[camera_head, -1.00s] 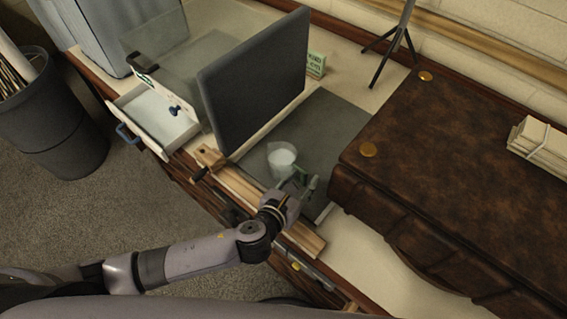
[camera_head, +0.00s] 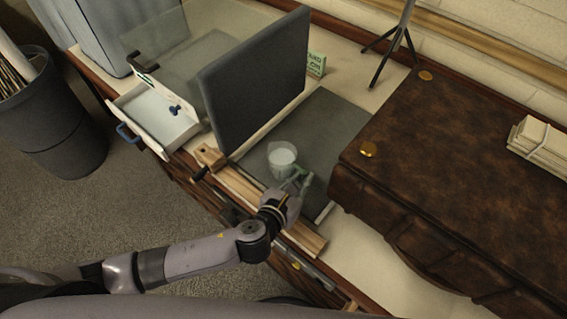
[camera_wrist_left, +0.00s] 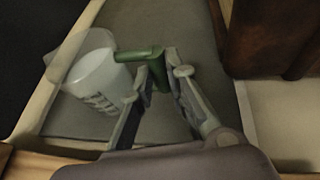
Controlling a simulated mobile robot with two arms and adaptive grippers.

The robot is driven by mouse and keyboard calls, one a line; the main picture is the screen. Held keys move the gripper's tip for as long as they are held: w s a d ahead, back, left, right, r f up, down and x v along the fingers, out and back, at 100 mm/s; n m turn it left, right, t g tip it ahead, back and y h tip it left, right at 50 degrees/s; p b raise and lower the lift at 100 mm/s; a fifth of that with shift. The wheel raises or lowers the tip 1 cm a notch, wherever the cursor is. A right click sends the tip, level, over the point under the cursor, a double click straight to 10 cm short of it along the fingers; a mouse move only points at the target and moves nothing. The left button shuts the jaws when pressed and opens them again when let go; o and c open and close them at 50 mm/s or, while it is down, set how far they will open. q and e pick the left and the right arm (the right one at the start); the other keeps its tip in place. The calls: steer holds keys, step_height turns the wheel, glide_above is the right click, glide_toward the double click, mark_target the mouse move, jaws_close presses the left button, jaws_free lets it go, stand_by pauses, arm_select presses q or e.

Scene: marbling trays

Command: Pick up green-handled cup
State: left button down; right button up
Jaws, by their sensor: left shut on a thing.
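The cup (camera_head: 281,160) is whitish and translucent, over the dark mat. In the left wrist view the cup (camera_wrist_left: 98,78) has dark markings on its side and appears at the left, with its green handle (camera_wrist_left: 152,66) reaching right to the fingers. My left gripper (camera_head: 300,181) is at the handle side of the cup. In the left wrist view its fingers (camera_wrist_left: 165,75) are on either side of the handle, shut on it. I cannot tell whether the cup touches the mat. My right gripper is not in view.
A dark upright panel (camera_head: 254,80) stands left of the cup. A large brown leather-like case (camera_head: 460,150) lies to the right. A wooden rail (camera_head: 250,195) runs along the mat's (camera_head: 325,135) front edge. An open drawer (camera_head: 155,120) and a tripod (camera_head: 397,45) stand farther off.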

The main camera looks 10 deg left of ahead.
arm_select(q)
steer(key=shift+r, duration=0.2)
stand_by(0.4)
steer(key=shift+w+r, duration=0.1)
steer(key=shift+r, duration=0.9)
step_height(320, 180, up, 18)
steer(key=p, duration=0.2)
steer(key=shift+f, duration=0.15)
stand_by(0.6)
step_height(320, 180, up, 6)
steer(key=p, duration=0.8)
